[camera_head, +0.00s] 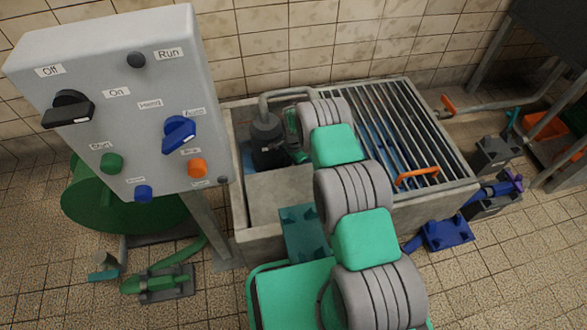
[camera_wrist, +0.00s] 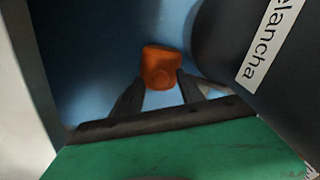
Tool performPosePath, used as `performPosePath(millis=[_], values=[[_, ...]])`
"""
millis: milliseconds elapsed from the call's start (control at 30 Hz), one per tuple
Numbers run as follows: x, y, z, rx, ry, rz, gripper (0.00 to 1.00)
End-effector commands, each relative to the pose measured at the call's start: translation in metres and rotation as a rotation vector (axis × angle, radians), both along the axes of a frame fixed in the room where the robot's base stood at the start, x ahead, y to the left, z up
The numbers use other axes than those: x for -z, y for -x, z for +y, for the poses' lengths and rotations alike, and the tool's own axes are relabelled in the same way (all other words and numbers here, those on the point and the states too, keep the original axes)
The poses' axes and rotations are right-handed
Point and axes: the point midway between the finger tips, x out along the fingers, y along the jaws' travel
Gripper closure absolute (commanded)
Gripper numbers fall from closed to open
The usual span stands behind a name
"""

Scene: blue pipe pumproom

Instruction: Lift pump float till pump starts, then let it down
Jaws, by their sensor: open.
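The orange float (camera_wrist: 162,66) shows in the wrist view over blue water, just ahead of my gripper (camera_wrist: 157,83). My gripper is open, with its two dark fingertips near the float's lower left and lower right. I cannot tell whether they touch it. The dark pump (camera_head: 268,145) stands in the open left part of the concrete sump (camera_head: 285,195) in the head view. Its side with a white label shows at the right in the wrist view (camera_wrist: 225,45). In the head view my arm reaches into the sump, and the float and fingertips are hidden.
A metal grating (camera_head: 385,130) with an orange handle (camera_head: 417,175) covers the sump's right part. A grey control box (camera_head: 118,100) with knobs and buttons stands at the left. A grey pipe (camera_head: 280,94) runs from the pump. Sump walls (camera_wrist: 35,90) are close beside my gripper.

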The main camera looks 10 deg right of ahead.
Motion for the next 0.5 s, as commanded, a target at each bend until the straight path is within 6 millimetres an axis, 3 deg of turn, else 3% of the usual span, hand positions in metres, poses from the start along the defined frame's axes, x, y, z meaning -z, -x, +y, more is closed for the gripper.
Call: performPosePath(millis=[200,500], values=[[-0.0007,-0.0004,0.0,-0.001,0.0,-0.001,0.55],[-0.0007,-0.0002,0.0,-0.001,0.0,0.0,0.8]])
